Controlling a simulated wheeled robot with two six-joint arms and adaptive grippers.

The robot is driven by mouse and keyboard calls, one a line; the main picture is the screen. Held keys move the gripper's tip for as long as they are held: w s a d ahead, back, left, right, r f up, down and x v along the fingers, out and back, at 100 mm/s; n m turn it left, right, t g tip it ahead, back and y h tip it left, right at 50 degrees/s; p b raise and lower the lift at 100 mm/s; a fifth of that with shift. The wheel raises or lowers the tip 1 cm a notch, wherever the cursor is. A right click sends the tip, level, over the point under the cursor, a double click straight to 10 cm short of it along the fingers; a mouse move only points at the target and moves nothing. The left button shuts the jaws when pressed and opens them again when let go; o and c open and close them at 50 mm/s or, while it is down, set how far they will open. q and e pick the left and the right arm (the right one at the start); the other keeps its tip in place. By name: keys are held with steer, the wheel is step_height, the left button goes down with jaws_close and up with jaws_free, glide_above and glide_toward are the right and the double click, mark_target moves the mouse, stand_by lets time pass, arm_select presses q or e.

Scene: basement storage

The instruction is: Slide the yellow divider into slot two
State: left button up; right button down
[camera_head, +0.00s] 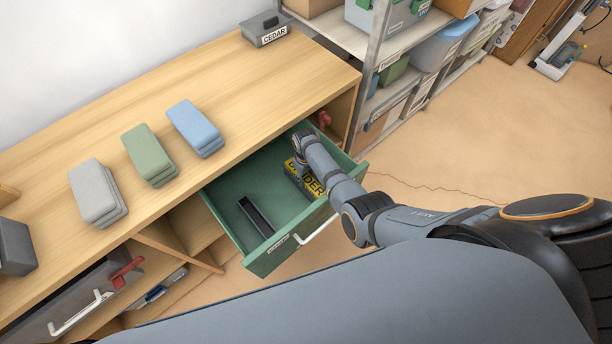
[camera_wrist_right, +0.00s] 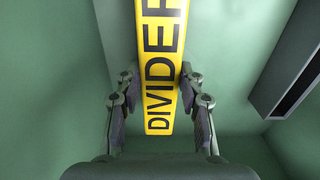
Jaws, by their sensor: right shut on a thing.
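The yellow divider (camera_head: 314,186), with black lettering "DIVIDER", is inside the open green drawer (camera_head: 233,237), toward its right side. In the right wrist view the divider (camera_wrist_right: 161,60) stands between the two fingers of my right gripper (camera_wrist_right: 158,82), its lettered edge facing the camera. My right gripper (camera_head: 300,163) is shut on it and partly hides it in the head view. A dark, long, narrow slot piece (camera_head: 256,216) lies on the drawer floor, left of the divider. It also shows at the right in the wrist view (camera_wrist_right: 288,75). Slot numbers are not readable. My left gripper is out of view.
The drawer front has a pale handle (camera_head: 317,230). Grey (camera_head: 97,191), green (camera_head: 149,155) and blue (camera_head: 195,128) blocks lie on the wooden bench (camera_head: 235,80). A grey CEDAR block (camera_head: 264,29) stands at the back. A loaded shelf rack stands right of the bench.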

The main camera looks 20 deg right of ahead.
steer(key=c, duration=0.7)
jaws_free()
steer(key=shift+c, duration=0.2)
step_height(320, 180, up, 12)
stand_by(0.5)
